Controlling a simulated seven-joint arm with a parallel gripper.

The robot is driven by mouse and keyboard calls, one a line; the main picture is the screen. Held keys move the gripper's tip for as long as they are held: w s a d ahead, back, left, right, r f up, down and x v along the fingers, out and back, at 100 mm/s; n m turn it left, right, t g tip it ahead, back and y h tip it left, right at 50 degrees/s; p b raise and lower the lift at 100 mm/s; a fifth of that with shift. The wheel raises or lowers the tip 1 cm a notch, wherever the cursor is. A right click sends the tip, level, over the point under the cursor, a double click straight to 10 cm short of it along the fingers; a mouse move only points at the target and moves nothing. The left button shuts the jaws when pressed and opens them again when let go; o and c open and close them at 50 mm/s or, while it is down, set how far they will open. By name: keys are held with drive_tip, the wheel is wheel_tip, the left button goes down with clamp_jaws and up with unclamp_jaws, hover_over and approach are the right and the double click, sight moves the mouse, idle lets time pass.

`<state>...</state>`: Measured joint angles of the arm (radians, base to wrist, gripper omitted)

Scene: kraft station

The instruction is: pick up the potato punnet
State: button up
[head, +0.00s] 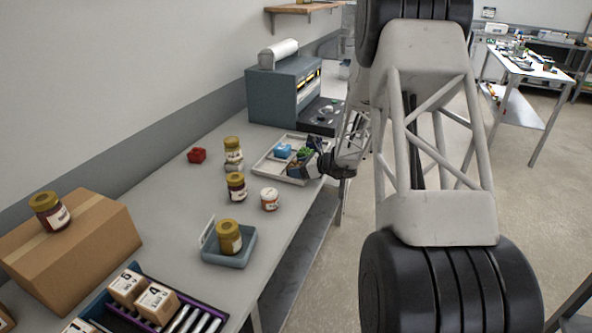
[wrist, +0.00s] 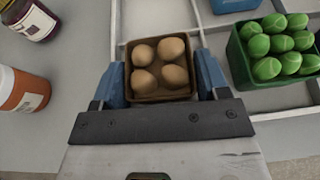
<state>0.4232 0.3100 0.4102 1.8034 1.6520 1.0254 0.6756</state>
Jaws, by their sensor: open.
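The potato punnet (wrist: 160,98) is a brown square tray holding several round tan potatoes, and it sits upright in the wrist view. My gripper (wrist: 160,72) is open, with one blue finger on the left side of the punnet and one on the right. The fingers are close to its side walls; I cannot tell whether they touch. In the head view my gripper (head: 322,163) is at the right edge of the pale divided tray (head: 262,168), and the punnet is small and hard to make out there.
A green punnet of green produce (wrist: 272,50) stands just right of the potatoes. A blue item (head: 283,151) lies in the tray. Jars (head: 235,186) and an orange-and-white tub (head: 269,199) stand nearby. A teal machine (head: 275,95) is behind the tray.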

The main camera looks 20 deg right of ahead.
sight(298, 164)
drive_tip(key=shift+w+a, duration=0.1)
drive_tip(key=shift+w, duration=0.05)
idle(0.4)
drive_tip(key=c, duration=0.6)
drive_tip(key=shift+r, duration=0.7)
wheel_tip(298, 164, up, 2)
drive_tip(key=shift+r, duration=0.1)
drive_tip(key=s+a, duration=0.1)
drive_tip(key=s, duration=0.4)
drive_tip(key=s+a+r, duration=0.1)
drive_tip(key=s, duration=0.4)
drive_tip(key=s+a, duration=0.1)
drive_tip(key=s, duration=0.4)
drive_tip(key=shift+s+a+r, duration=0.15)
drive_tip(key=shift+s+a, duration=0.15)
drive_tip(key=shift+a, duration=0.05)
